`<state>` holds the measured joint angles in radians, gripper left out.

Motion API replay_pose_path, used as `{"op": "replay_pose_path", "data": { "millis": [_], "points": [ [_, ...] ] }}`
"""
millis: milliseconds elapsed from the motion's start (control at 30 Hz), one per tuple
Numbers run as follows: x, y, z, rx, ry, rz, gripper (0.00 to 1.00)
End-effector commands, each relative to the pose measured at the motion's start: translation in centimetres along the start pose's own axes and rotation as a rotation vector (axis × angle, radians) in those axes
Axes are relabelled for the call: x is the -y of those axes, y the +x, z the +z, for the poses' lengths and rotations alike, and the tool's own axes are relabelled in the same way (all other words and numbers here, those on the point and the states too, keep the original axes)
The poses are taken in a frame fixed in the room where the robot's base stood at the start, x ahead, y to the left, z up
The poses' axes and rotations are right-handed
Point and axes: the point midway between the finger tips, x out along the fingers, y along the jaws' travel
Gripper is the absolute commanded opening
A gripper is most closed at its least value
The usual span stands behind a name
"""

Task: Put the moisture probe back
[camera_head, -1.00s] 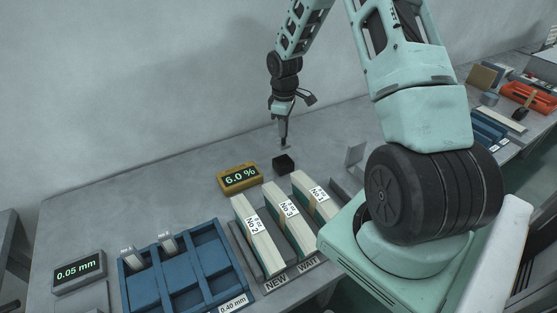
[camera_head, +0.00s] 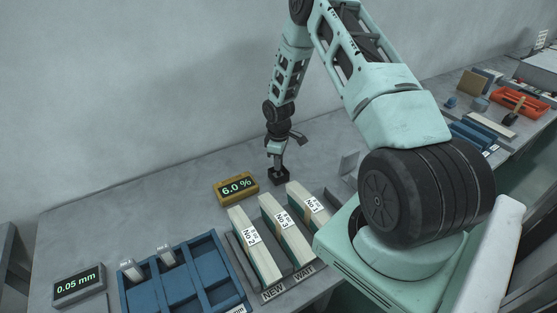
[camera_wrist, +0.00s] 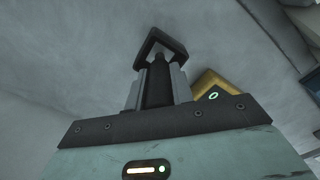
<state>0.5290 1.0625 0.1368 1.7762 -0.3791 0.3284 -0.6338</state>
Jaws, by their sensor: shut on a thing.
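My gripper (camera_head: 278,168) is shut on the dark moisture probe and points down at the small black holder (camera_head: 279,179) on the table. In the wrist view the dark probe (camera_wrist: 157,88) sits between the two grey fingers. Beyond it is the square dark rim of the holder (camera_wrist: 178,46), with the probe's end lined up with its opening. I cannot tell how far the probe is inside the holder. The yellow meter (camera_head: 236,188) reads 6.0 % and stands left of the holder; part of it shows in the wrist view (camera_wrist: 212,84).
Several labelled bundles of pale strips (camera_head: 256,243) lie in front of the holder, in a rack marked NEW and WAIT. A blue divided tray (camera_head: 190,280) and a 0.05 mm display (camera_head: 78,285) are at the left. The table behind the meter is bare.

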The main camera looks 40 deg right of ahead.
Motion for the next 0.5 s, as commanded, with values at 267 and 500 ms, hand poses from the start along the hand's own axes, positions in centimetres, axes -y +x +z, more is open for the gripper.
{"op": "replay_pose_path", "data": {
  "millis": [267,500],
  "points": [
    [0.01,0.29,0.0,0.0,0.0,0.0,0.45],
    [0.01,0.25,-0.01,0.0,0.0,0.0,0.45]
  ]
}}
